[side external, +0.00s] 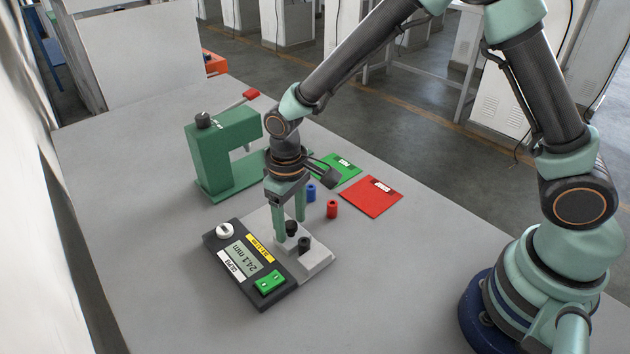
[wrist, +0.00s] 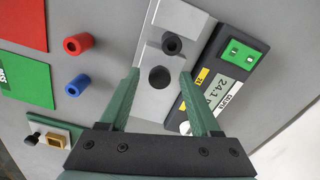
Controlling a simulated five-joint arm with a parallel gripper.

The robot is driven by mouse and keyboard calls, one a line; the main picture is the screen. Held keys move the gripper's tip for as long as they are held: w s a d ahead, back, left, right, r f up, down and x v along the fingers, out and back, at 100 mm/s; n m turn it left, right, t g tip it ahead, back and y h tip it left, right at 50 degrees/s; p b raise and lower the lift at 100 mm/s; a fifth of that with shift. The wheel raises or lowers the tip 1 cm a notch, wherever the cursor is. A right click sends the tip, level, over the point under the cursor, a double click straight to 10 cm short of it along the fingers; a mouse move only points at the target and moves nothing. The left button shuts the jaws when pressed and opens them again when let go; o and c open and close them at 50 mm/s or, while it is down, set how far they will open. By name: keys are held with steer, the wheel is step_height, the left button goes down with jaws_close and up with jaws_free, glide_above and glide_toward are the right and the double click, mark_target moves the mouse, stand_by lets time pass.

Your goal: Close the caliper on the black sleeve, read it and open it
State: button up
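The caliper's pale grey plate (side external: 318,264) lies beside a dark display unit (side external: 222,249) that reads 24.1 mm. The black sleeve (side external: 304,244), a short hollow cylinder, stands on the plate; its open top shows in the wrist view (wrist: 172,43). A round black knob (side external: 291,228) stands next to it and also shows in the wrist view (wrist: 160,77). My gripper (wrist: 160,72) is open, its two green fingers pointing down on either side of the knob with gaps. I cannot tell whether the sleeve touches a jaw.
A blue sleeve (side external: 310,193) and a red sleeve (side external: 332,209) stand behind the plate, near green (side external: 338,168) and red (side external: 371,197) mats. A green press (side external: 224,150) stands at the back left. The table's front left is clear.

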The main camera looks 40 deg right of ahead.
mark_target(291, 225)
step_height(291, 225, up, 12)
stand_by(0.6)
